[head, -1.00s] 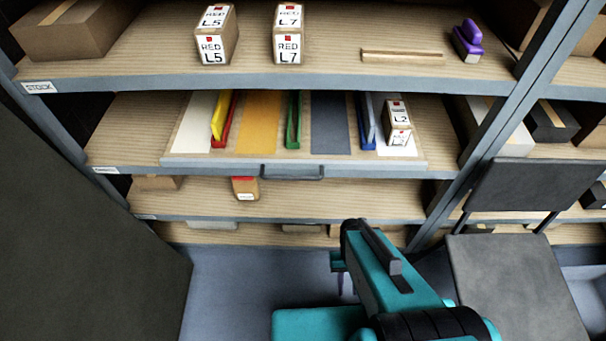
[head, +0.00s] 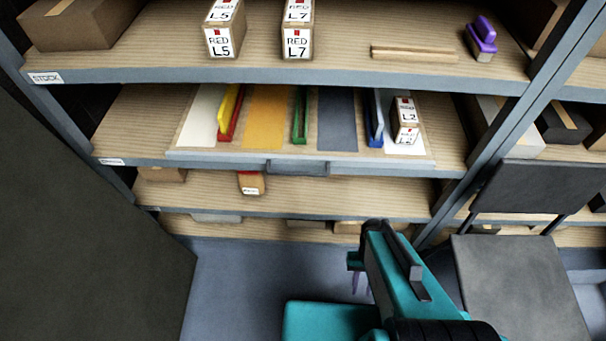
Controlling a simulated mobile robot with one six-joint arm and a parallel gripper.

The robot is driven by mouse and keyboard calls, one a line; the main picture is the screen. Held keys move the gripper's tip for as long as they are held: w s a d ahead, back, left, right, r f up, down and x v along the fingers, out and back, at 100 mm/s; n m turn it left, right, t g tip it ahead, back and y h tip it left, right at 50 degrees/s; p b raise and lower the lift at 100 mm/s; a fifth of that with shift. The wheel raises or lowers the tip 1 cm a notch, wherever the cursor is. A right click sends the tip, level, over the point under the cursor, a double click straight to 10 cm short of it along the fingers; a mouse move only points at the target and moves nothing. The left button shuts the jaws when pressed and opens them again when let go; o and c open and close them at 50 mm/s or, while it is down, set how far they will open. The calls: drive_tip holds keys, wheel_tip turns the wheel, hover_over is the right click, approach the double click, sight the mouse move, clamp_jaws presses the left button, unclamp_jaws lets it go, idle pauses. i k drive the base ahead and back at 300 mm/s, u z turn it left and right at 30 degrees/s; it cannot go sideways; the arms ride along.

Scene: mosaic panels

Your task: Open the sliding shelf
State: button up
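The sliding shelf (head: 267,155) is a wooden board with a grey front edge on the middle level of the rack in the head view. Its front edge lies about level with the rack shelf's front edge. A dark grey handle (head: 298,168) is at the middle of that edge. White, yellow and grey panels, coloured dividers and a box marked L2 (head: 405,120) lie on it. My gripper (head: 360,283) shows only as small purple fingers below and in front of the rack, partly hidden by my teal arm. It is clear of the handle. Its opening cannot be made out.
Boxes marked L5 (head: 223,42) and L7 (head: 297,42) stand on the upper shelf. A dark panel (head: 80,200) fills the left. A dark chair (head: 520,285) stands at the right. Grey floor (head: 240,270) is open before the rack.

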sight(327, 126)
drive_tip(key=z, duration=0.15)
drive_tip(key=k, duration=1.4)
drive_tip(key=u, duration=1.5)
drive_tip(key=i, duration=0.95)
drive_tip(key=u, duration=0.05)
